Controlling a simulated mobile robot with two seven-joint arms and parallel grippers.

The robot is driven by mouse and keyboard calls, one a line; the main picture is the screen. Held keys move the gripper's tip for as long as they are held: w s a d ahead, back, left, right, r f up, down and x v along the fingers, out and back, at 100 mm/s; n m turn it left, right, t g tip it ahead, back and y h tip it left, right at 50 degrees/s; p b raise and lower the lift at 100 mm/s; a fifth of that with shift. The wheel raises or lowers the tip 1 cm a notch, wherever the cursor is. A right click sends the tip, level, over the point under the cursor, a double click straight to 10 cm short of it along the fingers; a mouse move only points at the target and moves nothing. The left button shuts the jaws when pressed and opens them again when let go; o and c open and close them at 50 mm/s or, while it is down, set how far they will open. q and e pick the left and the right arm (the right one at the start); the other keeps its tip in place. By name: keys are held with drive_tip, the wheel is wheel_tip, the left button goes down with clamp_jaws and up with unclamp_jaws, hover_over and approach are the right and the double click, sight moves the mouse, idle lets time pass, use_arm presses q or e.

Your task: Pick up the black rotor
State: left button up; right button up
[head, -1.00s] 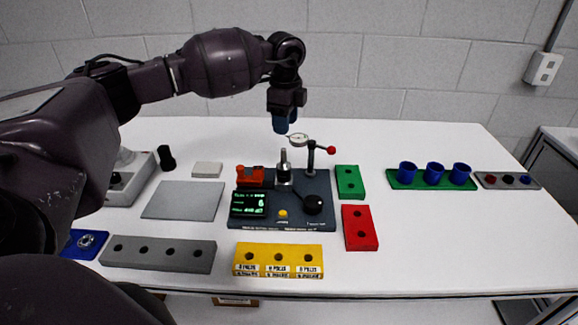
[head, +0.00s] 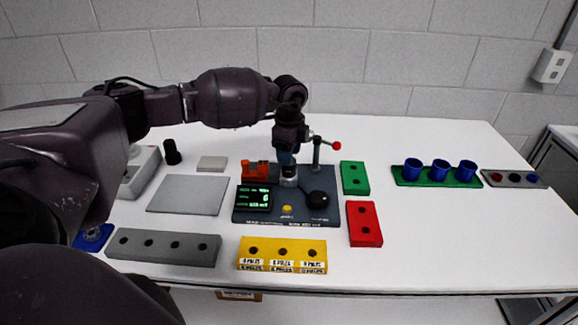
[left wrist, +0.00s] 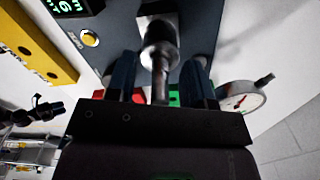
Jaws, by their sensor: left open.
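A metal part with a thin shaft stands upright on the dark test fixture (head: 300,215). Its grey cylindrical body (left wrist: 160,42) and darker shaft (left wrist: 161,88) show in the left wrist view. I cannot tell from its colour whether this is the black rotor. My left gripper (head: 287,158) points down over it. In the left wrist view the left gripper (left wrist: 160,75) is open, with one blue finger on each side of the shaft. It does not look clamped.
A dial gauge (left wrist: 240,98) stands close beside the fingers. The fixture has a black knob (head: 318,199) and a lit display (head: 254,198). A yellow block (head: 283,254), red block (head: 364,223) and green block (head: 354,178) surround it. Blue cups (head: 440,169) stand farther right.

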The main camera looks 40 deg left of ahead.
use_arm(q)
drive_tip(key=shift+c, duration=0.3)
clamp_jaws()
drive_tip(key=shift+r, duration=0.1)
use_arm(e)
drive_tip(key=shift+s+d+f, duration=0.1)
drive_tip(key=shift+s+f, duration=0.3)
drive_tip(key=shift+s, duration=0.1)
drive_tip(key=shift+w, duration=0.1)
